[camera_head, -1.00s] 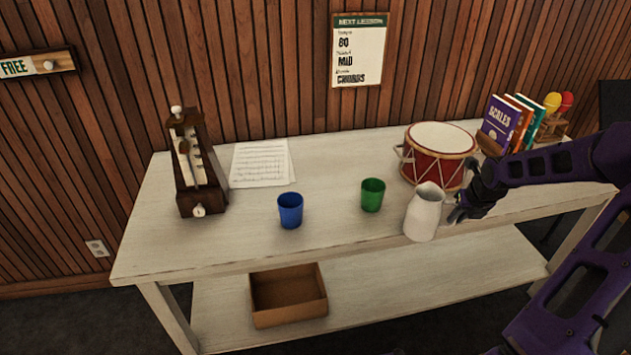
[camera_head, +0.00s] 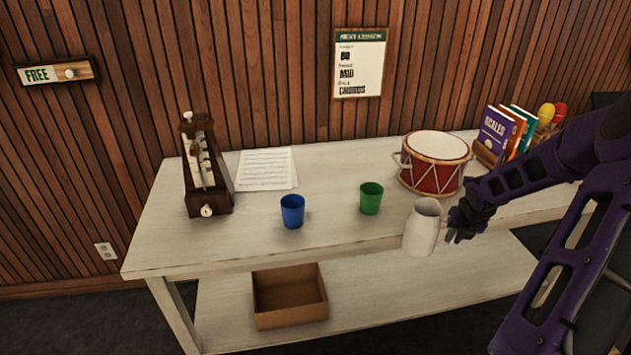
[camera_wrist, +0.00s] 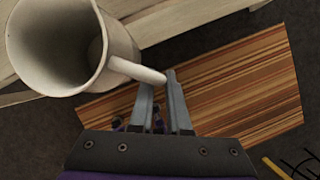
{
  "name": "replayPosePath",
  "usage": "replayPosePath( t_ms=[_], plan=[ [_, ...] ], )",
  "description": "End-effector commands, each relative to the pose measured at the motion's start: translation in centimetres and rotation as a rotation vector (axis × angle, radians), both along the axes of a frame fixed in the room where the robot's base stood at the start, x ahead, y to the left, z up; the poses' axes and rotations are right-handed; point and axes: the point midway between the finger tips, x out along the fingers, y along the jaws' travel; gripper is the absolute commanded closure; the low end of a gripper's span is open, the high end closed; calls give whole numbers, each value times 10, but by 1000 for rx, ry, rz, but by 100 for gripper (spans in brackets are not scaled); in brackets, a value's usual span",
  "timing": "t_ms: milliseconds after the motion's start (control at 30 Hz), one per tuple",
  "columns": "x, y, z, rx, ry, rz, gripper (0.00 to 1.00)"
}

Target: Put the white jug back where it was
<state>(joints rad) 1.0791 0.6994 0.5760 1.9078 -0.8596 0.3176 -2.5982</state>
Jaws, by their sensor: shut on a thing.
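The white jug (camera_head: 421,229) is upright or nearly so at the front edge of the white table (camera_head: 330,228), right of the green cup. In the head view I cannot tell whether its base touches the table. In the wrist view the jug (camera_wrist: 62,48) is seen from above with an empty-looking inside, and it is out beside the table's edge. My gripper (camera_wrist: 165,92) is shut on the jug's handle. In the head view my gripper (camera_head: 456,224) reaches the jug from the right.
A green cup (camera_head: 371,198) and a blue cup (camera_head: 292,211) stand left of the jug. A red drum (camera_head: 434,165) stands behind it. A metronome (camera_head: 207,170) and sheet music (camera_head: 266,169) are at the left. A cardboard box (camera_head: 289,297) sits on the lower shelf. A striped rug (camera_wrist: 235,85) lies on the floor.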

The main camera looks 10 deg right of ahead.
Motion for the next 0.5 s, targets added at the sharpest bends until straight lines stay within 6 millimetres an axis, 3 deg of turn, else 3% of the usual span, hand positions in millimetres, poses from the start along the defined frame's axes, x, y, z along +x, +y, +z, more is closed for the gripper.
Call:
replayPosePath(
  t_ms=[500],
  plan=[
    [-5, 58, 4, -4, -3, -468, 100]
  ],
)
